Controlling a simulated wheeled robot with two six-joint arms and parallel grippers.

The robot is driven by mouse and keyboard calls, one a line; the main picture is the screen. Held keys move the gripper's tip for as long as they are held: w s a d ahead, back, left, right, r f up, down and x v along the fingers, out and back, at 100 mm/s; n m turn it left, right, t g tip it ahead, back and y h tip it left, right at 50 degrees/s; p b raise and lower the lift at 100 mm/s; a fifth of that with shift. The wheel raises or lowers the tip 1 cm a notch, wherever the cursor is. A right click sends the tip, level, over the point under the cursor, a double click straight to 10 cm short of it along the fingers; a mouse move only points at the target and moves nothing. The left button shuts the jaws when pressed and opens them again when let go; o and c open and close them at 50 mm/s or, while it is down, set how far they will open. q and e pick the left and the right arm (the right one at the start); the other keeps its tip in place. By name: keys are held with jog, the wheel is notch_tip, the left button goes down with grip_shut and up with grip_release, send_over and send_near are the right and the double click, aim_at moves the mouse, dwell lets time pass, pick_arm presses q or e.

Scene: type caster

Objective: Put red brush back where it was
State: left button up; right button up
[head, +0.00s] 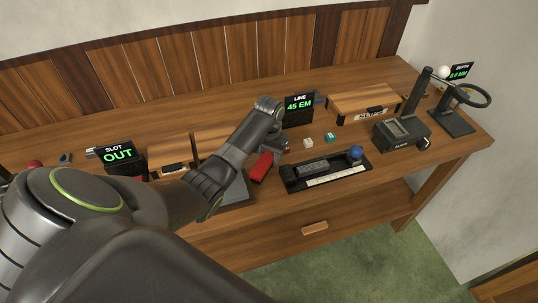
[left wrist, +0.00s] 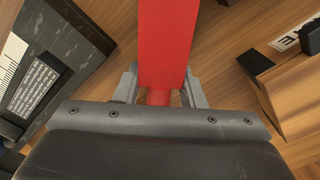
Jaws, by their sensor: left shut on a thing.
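The red brush (head: 262,166) shows in the head view as a red block low beside my left gripper, near the middle of the desk. My left gripper (head: 280,147) reaches down over the desk, its fingers mostly hidden by my arm. In the left wrist view the brush (left wrist: 166,42) runs up from between the fingers of my left gripper (left wrist: 160,95), which is shut on its narrow red neck. The far end of the brush runs out of that view. I cannot tell whether it touches the desk. My right gripper is not in view.
A black tray (head: 294,184) with a ruler strip and blue knob lies right of the brush. Behind stand a "LINE 45 EM" display (head: 299,104), a white cube (head: 308,142) and a teal cube (head: 330,137). A "SLOT OUT" display (head: 119,155) stands left. A lamp-like stand (head: 450,122) is far right.

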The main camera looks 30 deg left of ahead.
aim_at(269, 153)
pick_arm(q)
jog(key=o, duration=1)
jog(key=shift+f, duration=0.1)
jog(key=shift+o, duration=0.2)
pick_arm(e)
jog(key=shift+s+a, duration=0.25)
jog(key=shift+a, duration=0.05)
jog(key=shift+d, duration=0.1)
pick_arm(q)
jog(key=shift+r, duration=0.6)
notch_tip(269, 153, up, 7)
jog(key=shift+w+r+b, duration=0.1)
jog(key=shift+r+b, duration=0.1)
jog(key=shift+b, duration=0.35)
jog(key=shift+r+p, duration=1.25)
jog(key=shift+r, duration=0.65)
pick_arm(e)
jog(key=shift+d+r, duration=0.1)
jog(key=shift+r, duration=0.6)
